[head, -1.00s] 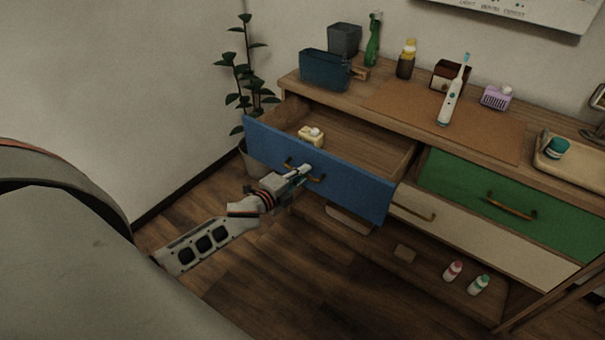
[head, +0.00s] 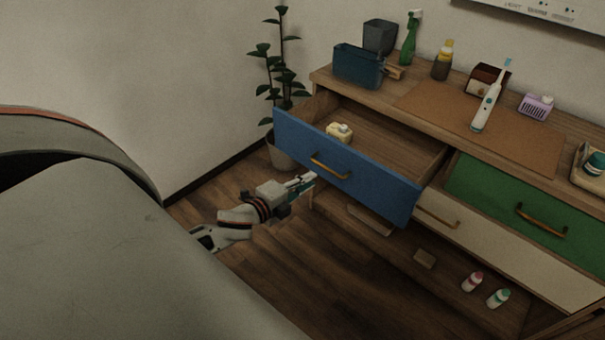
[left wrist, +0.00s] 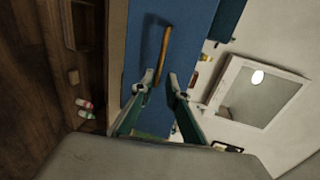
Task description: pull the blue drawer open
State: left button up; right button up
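The blue drawer (head: 344,165) stands pulled well out of the wooden cabinet, with its inside visible from above. Its brass handle (head: 330,167) is on the front; in the left wrist view the handle (left wrist: 164,50) shows against the blue front (left wrist: 190,30). My left gripper (head: 308,182) is just in front of the drawer front, below and left of the handle, and looks apart from it. In the left wrist view its two fingers (left wrist: 162,82) are spread with nothing held between them. My right gripper is in neither view.
A yellow item (head: 340,132) lies in the drawer. A green drawer (head: 500,200) and a cream drawer (head: 500,249) are shut to the right. A potted plant (head: 280,85) stands left of the cabinet. The floor before the drawer is clear.

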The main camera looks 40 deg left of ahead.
pick_arm(q)
jog(key=shift+v, duration=0.95)
jog(key=s+d+f+n+g, duration=0.2)
jog(key=s+d+f+n, duration=0.5)
jog(key=s+d, duration=0.2)
jog(key=s+d+f+n+g+h, duration=0.1)
jog(key=s+d+f+n+g, duration=0.2)
jog(key=s+d+f+n, duration=0.4)
jog(key=shift+s+d+n+h, duration=0.3)
jog(key=shift+s+d, duration=0.9)
